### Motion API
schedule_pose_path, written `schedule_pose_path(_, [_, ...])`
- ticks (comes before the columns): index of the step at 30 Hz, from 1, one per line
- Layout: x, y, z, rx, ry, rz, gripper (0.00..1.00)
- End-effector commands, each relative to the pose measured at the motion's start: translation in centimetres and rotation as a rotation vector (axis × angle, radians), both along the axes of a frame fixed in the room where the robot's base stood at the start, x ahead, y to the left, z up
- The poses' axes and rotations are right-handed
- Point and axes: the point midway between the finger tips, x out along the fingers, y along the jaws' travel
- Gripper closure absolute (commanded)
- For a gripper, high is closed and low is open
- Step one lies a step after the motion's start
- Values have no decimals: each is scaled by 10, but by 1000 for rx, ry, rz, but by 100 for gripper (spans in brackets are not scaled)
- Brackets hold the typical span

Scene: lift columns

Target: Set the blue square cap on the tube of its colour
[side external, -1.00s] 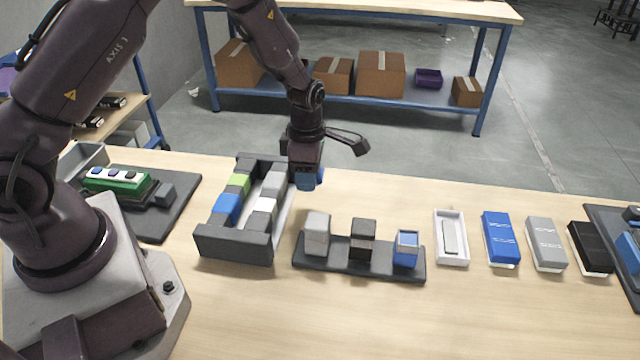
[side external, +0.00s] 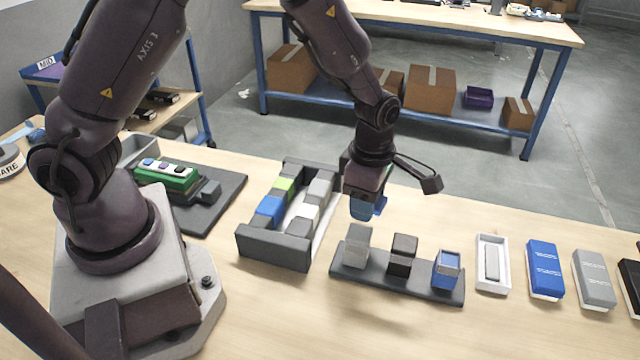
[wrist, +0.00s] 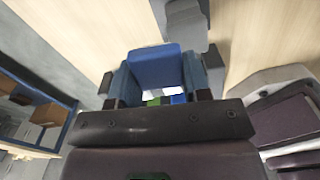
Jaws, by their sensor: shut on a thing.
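My gripper (side external: 367,205) is shut on the blue square cap (side external: 361,209), held in the air behind the grey end of the tube rack (side external: 425,288). The cap fills the space between the fingers in the wrist view (wrist: 158,70). The blue tube (side external: 446,272) stands upright at the right end of the rack, with a pale top face. It is to the right of the held cap and apart from it. A grey tube (side external: 357,250) and a black tube (side external: 402,257) stand left of it.
A dark holder (side external: 270,250) with green, blue, grey and white blocks stands left of the rack. A white tray (side external: 492,264), a blue box (side external: 543,268) and a grey box (side external: 592,278) lie to the right. A green device (side external: 168,176) sits far left. Bare table lies in front.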

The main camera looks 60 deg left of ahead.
Motion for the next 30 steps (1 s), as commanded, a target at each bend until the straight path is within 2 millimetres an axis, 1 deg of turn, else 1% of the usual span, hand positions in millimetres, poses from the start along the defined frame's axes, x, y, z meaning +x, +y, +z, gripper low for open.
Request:
schedule_pose_path(1, [16, -20, -2, 3, -2, -18, 79])
schedule_pose_path(3, [34, -45, -1, 2, -1, -21, 79])
schedule_pose_path(6, [54, -79, 2, 1, 0, -12, 79])
schedule_pose_path(9, [69, -105, 9, 1, -2, 14, 79])
schedule_pose_path(12, [78, -119, 18, 0, -1, 55, 79])
schedule_pose_path(15, [83, -126, 28, -1, 1, 102, 79])
schedule_pose_path(19, [79, -125, 25, 0, 2, 144, 79])
schedule_pose_path(23, [79, -125, 15, 1, 4, 147, 79])
schedule_pose_path(30, [79, -124, -8, 0, 3, 146, 79])
